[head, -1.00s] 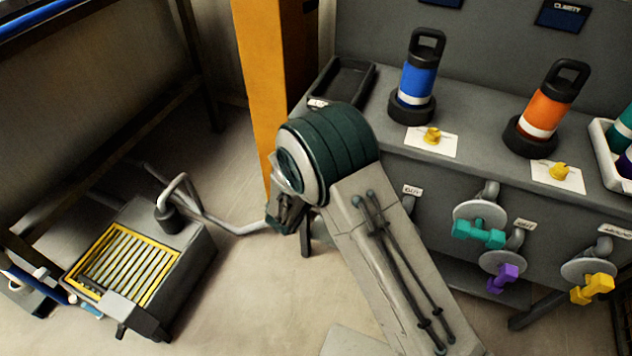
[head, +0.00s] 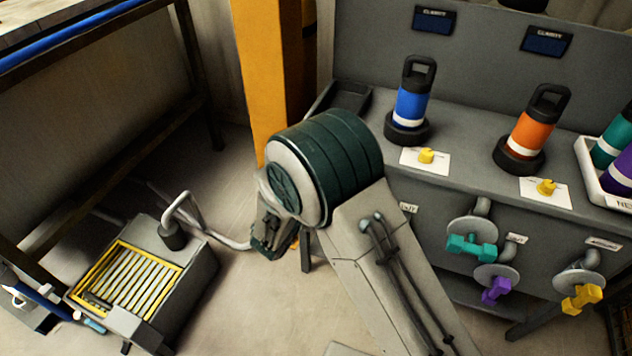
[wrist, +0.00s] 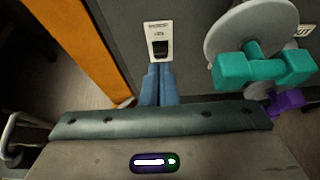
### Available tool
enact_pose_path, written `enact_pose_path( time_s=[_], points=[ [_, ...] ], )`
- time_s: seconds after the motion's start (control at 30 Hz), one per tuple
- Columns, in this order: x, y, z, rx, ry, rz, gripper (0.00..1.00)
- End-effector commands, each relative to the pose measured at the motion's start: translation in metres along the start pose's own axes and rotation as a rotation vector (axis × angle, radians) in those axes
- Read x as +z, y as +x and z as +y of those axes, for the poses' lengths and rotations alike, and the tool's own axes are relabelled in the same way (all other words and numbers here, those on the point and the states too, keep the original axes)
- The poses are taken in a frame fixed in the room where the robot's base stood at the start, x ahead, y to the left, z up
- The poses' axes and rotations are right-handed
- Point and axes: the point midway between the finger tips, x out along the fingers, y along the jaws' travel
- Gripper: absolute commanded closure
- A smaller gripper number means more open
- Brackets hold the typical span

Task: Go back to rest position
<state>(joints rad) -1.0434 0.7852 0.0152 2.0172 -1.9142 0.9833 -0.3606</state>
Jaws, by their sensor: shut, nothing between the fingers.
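My gripper (head: 268,246) hangs at the end of my folded arm in the head view, in front of the grey bench and beside the orange post. In the wrist view its blue fingers (wrist: 160,86) are together with nothing between them. Beyond the fingertips is a white plate with a black switch (wrist: 159,45) on the bench front. The gripper looks apart from the bench, though the exact gap cannot be told.
Teal (head: 471,247), purple (head: 496,290) and yellow (head: 582,298) valve handles stick out from the bench front. Blue (head: 411,105) and orange (head: 528,133) bottles stand on top. An orange post (head: 268,70) rises behind my arm. A grated floor box (head: 190,270) with a pipe stands left.

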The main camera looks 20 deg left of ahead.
Motion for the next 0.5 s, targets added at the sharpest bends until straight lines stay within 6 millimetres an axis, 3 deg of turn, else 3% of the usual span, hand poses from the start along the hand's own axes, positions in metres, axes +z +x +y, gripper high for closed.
enact_pose_path(
  time_s=[0.17,0.27,0.37,0.5],
  points=[
    [0.001,0.0,0.0,-0.001,0.003,0.0,1.0],
    [0.014,0.0,-0.012,-0.035,0.045,0.002,1.0],
    [0.046,0.001,-0.047,-0.129,0.164,0.009,1.0],
    [0.101,-0.009,-0.126,-0.338,0.44,0.024,1.0]
  ],
)
